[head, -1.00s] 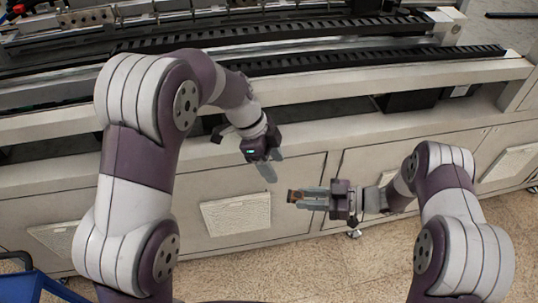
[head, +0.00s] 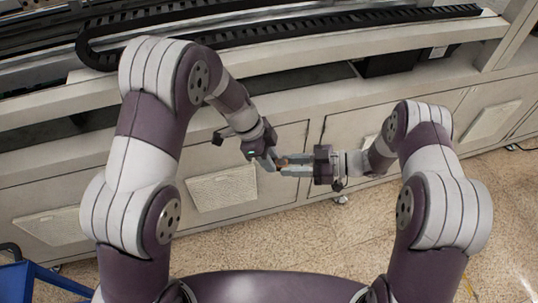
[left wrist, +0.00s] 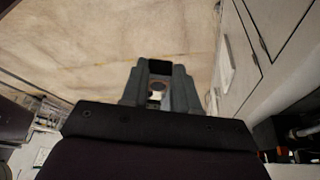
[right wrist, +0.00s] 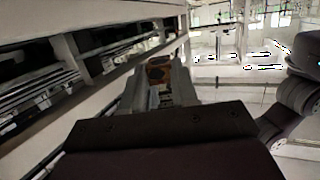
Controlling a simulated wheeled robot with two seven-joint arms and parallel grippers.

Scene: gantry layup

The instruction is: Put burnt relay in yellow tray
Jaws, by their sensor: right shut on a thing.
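The relay (head: 284,161) is a small block with an orange-brown part, held at the fingertips of my right gripper (head: 291,166). It shows between the grey fingers in the right wrist view (right wrist: 159,73). My right gripper is shut on it. My left gripper (head: 272,162) points down at the relay, its fingertips close around or beside it; contact is unclear. In the left wrist view my left fingers (left wrist: 158,85) stand apart with a dark block at their tips. Fingers hide much of the relay. I see no yellow tray in any view.
A long pale machine base (head: 350,115) with vented cabinet doors stands in front of both arms. A black cable chain (head: 340,25) runs along its top. A blue object (head: 38,283) is at the lower left. Speckled floor (head: 360,235) lies open below the grippers.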

